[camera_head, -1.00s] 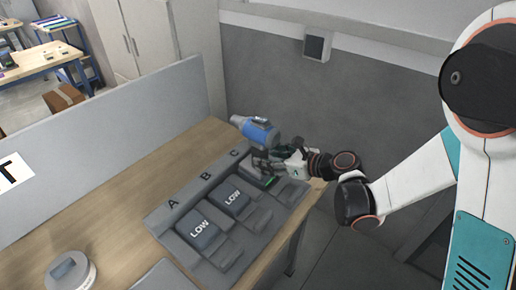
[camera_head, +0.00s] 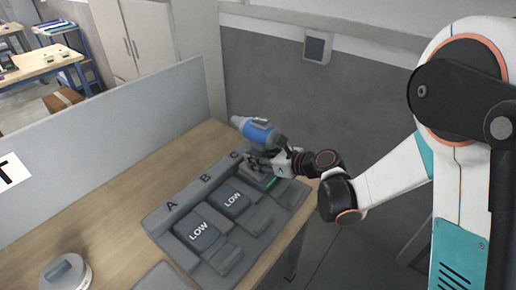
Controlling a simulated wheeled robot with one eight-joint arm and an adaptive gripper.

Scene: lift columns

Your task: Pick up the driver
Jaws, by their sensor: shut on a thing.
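The driver (camera_head: 256,130) is a blue and grey power tool. It is at the far end of the grey charging station, above bay C, with its nose pointing up and left. My gripper (camera_head: 262,160) is shut on the driver's lower part, which the fingers mostly hide. A small green strip (camera_head: 271,182) shows just below the gripper. I cannot tell whether the driver's base is clear of the bay.
The grey station (camera_head: 172,207) has bays marked A, B and C on a wooden table (camera_head: 120,215). Battery packs (camera_head: 197,231) marked LOW sit in bays A and B. A grey panel (camera_head: 110,130) runs along the table's back left. A round object (camera_head: 66,274) stands front left.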

